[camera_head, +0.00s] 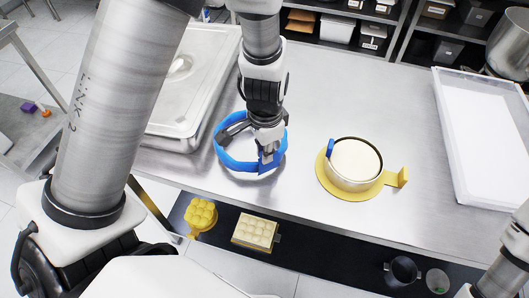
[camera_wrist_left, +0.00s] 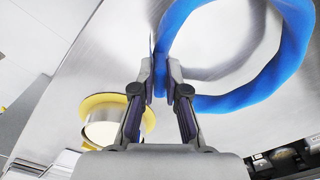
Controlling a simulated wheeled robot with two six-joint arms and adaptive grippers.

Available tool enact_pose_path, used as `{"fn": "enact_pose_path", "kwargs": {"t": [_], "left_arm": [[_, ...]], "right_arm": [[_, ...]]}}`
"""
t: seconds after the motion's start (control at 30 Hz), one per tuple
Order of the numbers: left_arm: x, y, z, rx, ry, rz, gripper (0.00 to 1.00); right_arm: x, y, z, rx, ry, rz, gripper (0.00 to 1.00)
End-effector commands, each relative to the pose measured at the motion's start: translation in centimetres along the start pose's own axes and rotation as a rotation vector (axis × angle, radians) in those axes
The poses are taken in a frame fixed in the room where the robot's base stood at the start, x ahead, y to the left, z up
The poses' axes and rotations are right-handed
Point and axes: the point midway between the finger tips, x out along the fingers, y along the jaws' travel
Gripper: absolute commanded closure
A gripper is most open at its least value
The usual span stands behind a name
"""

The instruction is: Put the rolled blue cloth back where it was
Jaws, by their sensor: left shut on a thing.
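The rolled blue cloth (camera_head: 222,152) is bent into a ring over the steel worktop, between the lidded steel pan and the round tin. My left gripper (camera_head: 267,152) is shut on the near right part of the ring. In the left wrist view the fingers of the left gripper (camera_wrist_left: 161,82) pinch one side of the blue cloth (camera_wrist_left: 290,70), and the rest of the loop extends to the right. I cannot tell whether the ring touches the worktop. My right gripper is out of view; only part of that arm shows at the lower right.
A steel pan (camera_head: 190,95) stands close on the left. A round tin (camera_head: 352,183) sits on a yellow base (camera_head: 332,190) with a handle to the right. A white tray (camera_head: 485,140) lies at the far right. The worktop's middle is clear.

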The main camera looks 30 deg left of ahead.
Motion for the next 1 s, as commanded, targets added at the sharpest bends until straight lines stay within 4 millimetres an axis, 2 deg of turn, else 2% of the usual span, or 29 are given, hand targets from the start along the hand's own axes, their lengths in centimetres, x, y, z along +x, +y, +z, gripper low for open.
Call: {"fn": "enact_pose_path", "kwargs": {"t": [0.03, 0.1, 0.5, 0.53, 0.57, 0.6, 0.87, 1.0], "left_arm": [[1.1, 0.1, 0.1, 0.0, -0.003, 0.003, 1.0], [2.0, 0.1, 0.0, 0.0, -0.002, 0.002, 1.0], [2.7, 0.0, 0.0, 0.001, 0.001, 0.0, 1.0], [2.5, 0.0, 0.0, 0.001, 0.0, 0.0, 0.77], [2.5, 0.0, 0.0, 0.001, 0.0, 0.0, 0.66], [2.5, 0.0, 0.0, 0.001, 0.0, 0.0, 0.62], [2.4, 0.0, 0.0, 0.001, 0.0, 0.0, 0.62], [1.3, 0.0, -0.1, 0.001, 0.003, -0.001, 0.62]], "right_arm": [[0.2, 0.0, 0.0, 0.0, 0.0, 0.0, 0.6], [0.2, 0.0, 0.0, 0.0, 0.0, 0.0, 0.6], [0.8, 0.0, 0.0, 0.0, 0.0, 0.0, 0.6], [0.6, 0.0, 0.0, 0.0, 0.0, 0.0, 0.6], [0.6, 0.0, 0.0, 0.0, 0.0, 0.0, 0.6], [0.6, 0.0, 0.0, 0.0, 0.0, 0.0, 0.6], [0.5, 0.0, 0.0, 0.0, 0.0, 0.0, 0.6], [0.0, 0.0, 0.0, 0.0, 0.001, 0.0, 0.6]]}}
